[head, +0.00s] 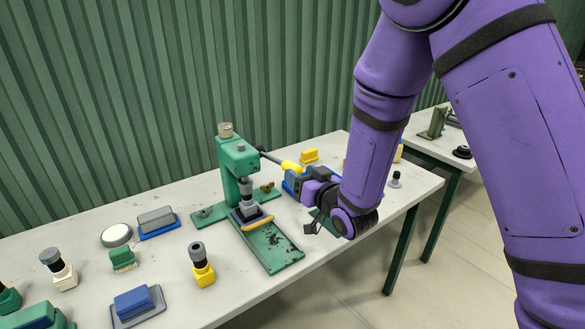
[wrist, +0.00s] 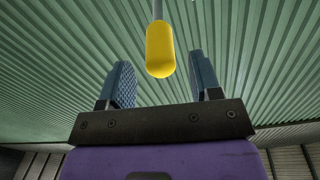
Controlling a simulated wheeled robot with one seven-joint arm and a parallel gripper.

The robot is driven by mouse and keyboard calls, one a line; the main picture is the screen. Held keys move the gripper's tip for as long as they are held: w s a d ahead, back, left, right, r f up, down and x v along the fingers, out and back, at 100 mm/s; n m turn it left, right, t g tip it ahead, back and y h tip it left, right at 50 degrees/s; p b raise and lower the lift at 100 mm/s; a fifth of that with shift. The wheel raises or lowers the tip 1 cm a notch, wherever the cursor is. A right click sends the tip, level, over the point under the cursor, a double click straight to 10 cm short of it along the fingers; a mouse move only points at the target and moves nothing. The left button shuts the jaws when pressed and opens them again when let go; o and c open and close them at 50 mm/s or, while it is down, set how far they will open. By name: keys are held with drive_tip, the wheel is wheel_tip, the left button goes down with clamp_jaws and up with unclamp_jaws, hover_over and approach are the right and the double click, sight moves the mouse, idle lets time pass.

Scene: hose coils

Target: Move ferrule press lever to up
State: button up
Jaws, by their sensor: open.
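The green ferrule press (head: 233,165) stands upright on the table with its base plate reaching toward the front edge. Its lever (head: 270,157) is a dark rod that slopes slightly down to the right from the press head and ends in a yellow handle (head: 291,166). My gripper (head: 289,182) is close to the handle in the head view. In the wrist view my gripper (wrist: 160,85) is open, with the yellow handle (wrist: 160,50) ahead of and between its two blue fingers. Neither finger visibly touches the handle. Part of the gripper is hidden by its own wrist in the head view.
A yellow block (head: 309,156) lies behind the gripper. The green corrugated wall (head: 100,100) is behind the table (head: 180,225).

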sight(297, 166)
drive_tip(key=shift+x, duration=2.25)
clamp_jaws()
drive_tip(key=shift+w+r+g, duration=0.15)
drive_tip(key=shift+r+g, duration=0.15)
drive_tip(key=shift+r, duration=0.45)
drive_tip(key=w+r+g+h, duration=0.1)
drive_tip(key=r, duration=0.1)
drive_tip(key=a+r+g+h, duration=0.1)
drive_tip(key=r, duration=0.1)
drive_tip(key=w+r+g+h, duration=0.1)
drive_tip(key=r, duration=0.1)
drive_tip(key=shift+w+a+r+g, duration=0.3)
drive_tip(key=shift+a, duration=0.1)
drive_tip(key=w+a+r+g+h, duration=0.2)
drive_tip(key=w+a+r, duration=0.3)
drive_tip(key=w, duration=0.3)
drive_tip(key=shift+a+r+g, duration=0.25)
drive_tip(key=shift+r+g, duration=0.5)
drive_tip(key=shift+g, duration=0.05)
